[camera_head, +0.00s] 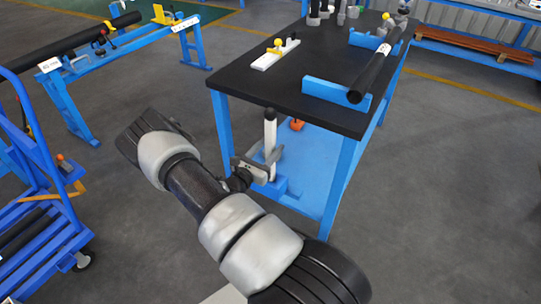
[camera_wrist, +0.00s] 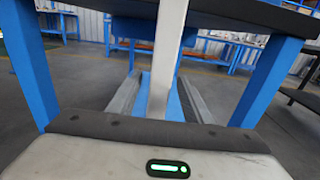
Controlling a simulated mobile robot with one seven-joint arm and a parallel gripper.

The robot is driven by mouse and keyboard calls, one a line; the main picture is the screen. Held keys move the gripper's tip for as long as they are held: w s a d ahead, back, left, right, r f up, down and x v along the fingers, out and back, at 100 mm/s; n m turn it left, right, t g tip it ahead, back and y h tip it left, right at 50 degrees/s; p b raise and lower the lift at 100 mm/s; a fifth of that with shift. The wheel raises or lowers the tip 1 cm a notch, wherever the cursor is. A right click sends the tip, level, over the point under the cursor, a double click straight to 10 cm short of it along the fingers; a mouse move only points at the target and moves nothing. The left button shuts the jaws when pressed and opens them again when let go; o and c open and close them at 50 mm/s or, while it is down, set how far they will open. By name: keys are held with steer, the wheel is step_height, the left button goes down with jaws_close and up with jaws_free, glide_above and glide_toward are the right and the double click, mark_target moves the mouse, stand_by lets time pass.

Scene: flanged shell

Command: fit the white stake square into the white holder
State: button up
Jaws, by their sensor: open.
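My gripper (camera_head: 265,166) is at the lower part of this post. In the wrist view its two grey fingers (camera_wrist: 158,88) are apart, one on each side of the post, with gaps visible. The likely white holder (camera_head: 275,56) is a long white block on the tabletop, with a yellow ball and dark parts on it; its details are too small to tell.
The table (camera_head: 235,78) has blue legs and a blue lower shelf (camera_head: 320,165) near my gripper. A black tube (camera_head: 375,72) rests on blue supports at the table's right. A blue cart (camera_head: 45,235) stands at left. The floor between is clear.

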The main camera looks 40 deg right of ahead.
steer(key=shift+w+d, duration=0.2)
steer(key=shift+d, duration=0.2)
steer(key=shift+c, duration=0.4)
jaws_close()
steer(key=shift+r, duration=0.1)
